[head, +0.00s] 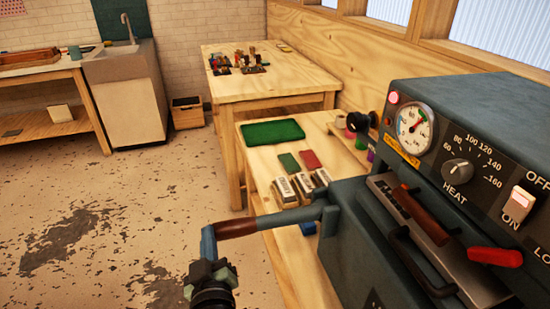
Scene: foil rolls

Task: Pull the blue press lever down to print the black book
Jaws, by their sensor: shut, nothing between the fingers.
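The blue press lever (290,219) sticks out to the left from the side of the grey-blue press (345,240). It ends in a brown grip (237,229) and lies close to level. My gripper (208,240) is at the bottom centre-left, pointing up, with its shut blue-grey tips at the outer end of the brown grip. I cannot tell whether they touch it. Nothing shows between the fingers. I cannot make out the black book; the inside of the press is largely hidden behind its front tray (440,258) and handles.
The press has a gauge (413,128), a HEAT knob (457,171), a lit switch (521,203) and a red handle (495,257). On the bench beside it lie a green mat (272,132), a green book (289,162), a red book (311,159) and labelled blocks (285,190). Floor at left is clear.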

